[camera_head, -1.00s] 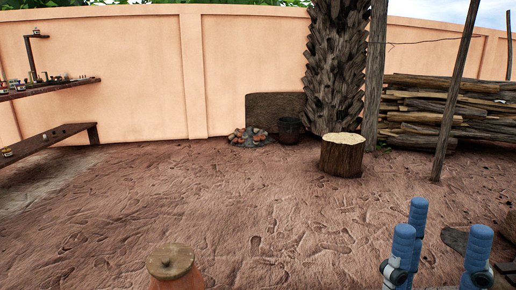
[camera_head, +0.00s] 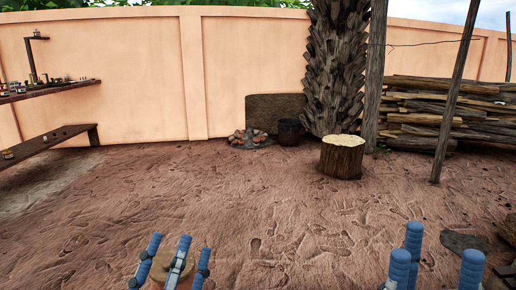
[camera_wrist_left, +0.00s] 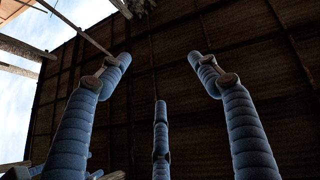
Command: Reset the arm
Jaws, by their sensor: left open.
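My left gripper (camera_head: 180,245) shows at the bottom edge of the head view, left of centre, with its blue fingers pointing up. It is open and empty. The left wrist view shows its blue fingers (camera_wrist_left: 160,75) spread apart, with nothing between them, against a dark roof and sky. My right gripper (camera_head: 432,247) is at the bottom right of the head view, fingers up and spread apart, with nothing seen between them. Its lower part is cut off by the frame edge.
A lidded clay pot (camera_head: 164,265) stands partly hidden behind my left fingers. A tree stump (camera_head: 342,158), a dark bucket (camera_head: 289,132) and stacked logs (camera_head: 450,112) stand further back. A shelf (camera_head: 50,90) and bench (camera_head: 45,143) are at left. The middle ground is clear.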

